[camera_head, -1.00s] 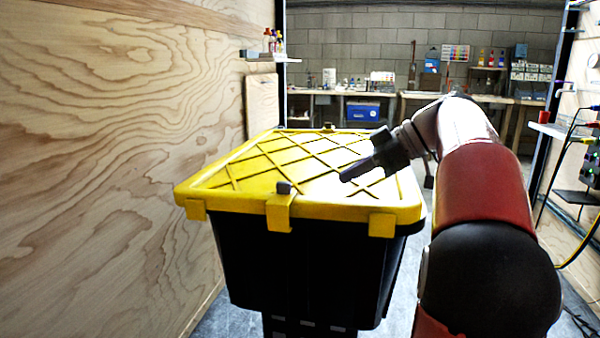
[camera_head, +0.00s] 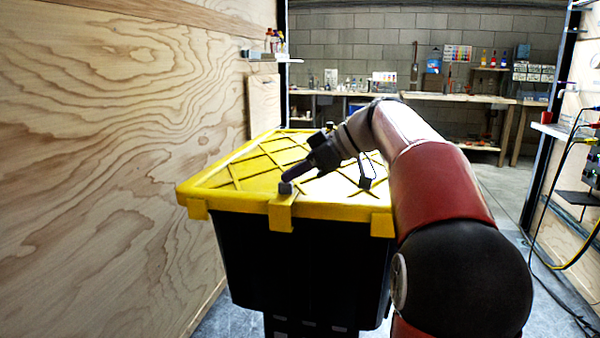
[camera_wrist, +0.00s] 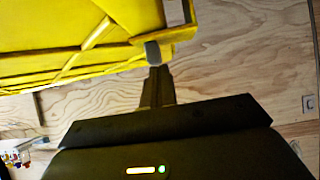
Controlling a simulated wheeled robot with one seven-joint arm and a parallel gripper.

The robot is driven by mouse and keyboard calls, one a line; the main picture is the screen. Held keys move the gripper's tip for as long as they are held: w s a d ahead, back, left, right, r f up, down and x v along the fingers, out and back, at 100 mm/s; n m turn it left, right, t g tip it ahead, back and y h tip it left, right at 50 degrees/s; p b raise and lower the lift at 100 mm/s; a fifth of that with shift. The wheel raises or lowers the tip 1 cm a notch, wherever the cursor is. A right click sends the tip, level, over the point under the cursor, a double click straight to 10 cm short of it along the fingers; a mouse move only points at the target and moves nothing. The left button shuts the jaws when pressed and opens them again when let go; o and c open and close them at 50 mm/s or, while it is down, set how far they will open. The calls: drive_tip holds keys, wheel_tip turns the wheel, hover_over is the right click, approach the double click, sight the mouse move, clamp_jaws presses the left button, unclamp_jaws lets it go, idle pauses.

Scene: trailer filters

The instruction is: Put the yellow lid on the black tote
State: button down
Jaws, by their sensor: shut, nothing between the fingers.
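The yellow lid (camera_head: 240,205) lies on top of the black tote (camera_head: 300,262) and covers its opening in the head view. The lid has raised diagonal ribs and clips hanging over the front edge.
A plywood wall (camera_head: 110,150) stands close on the left. A workbench (camera_head: 460,98) with supplies runs along the back. Cables (camera_head: 575,215) hang at the right wall. The floor right of the tote is open.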

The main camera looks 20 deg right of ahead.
drive_tip(key=shift+f, duration=0.4)
